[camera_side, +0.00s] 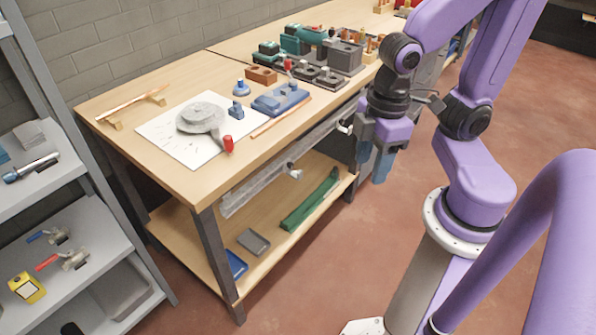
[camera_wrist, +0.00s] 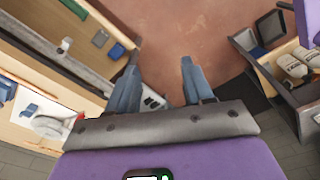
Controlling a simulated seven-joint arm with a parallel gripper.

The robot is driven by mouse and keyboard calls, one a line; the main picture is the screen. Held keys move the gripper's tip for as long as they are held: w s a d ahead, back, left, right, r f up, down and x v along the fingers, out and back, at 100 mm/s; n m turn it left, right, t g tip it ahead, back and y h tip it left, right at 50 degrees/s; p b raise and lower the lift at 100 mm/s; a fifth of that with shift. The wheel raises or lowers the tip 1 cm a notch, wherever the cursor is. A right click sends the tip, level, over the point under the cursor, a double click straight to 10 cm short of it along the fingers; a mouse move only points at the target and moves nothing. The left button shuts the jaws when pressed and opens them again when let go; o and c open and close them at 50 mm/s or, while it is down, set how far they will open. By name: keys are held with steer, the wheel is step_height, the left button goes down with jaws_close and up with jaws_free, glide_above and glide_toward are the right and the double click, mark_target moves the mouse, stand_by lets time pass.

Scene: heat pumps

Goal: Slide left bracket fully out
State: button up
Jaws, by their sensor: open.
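A grey metal rail (camera_side: 262,185) runs along the front of the workbench below its top. Two small pale knob-like fittings sit on it, and I take these to be the brackets. The left one (camera_side: 294,172) is near the middle of the rail and the right one (camera_side: 345,127) is nearer my gripper. One such fitting (camera_wrist: 66,45) shows on the rail in the wrist view; I cannot tell which. My gripper (camera_side: 373,165) points down in front of the bench, right of both fittings and apart from them. Its blue fingers (camera_wrist: 160,60) are spread with nothing between them.
The workbench top (camera_side: 190,180) holds a white sheet with a grey round part, blue blocks and several tools. The lower shelf carries a green channel (camera_side: 310,200), a grey tray (camera_side: 253,242) and a blue tray (camera_side: 236,264). A metal shelf unit (camera_side: 120,220) stands left. Open floor lies before the bench.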

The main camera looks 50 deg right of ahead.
steer(key=w+f+m, duration=0.3)
steer(key=w+f, duration=0.1)
steer(key=w, duration=0.4)
steer(key=m+t, duration=0.4)
steer(key=m, duration=0.5)
glide_toward(301, 173)
steer(key=x, duration=0.9)
steer(key=shift+w+f, duration=0.1)
steer(key=shift+a, duration=0.1)
jaws_close()
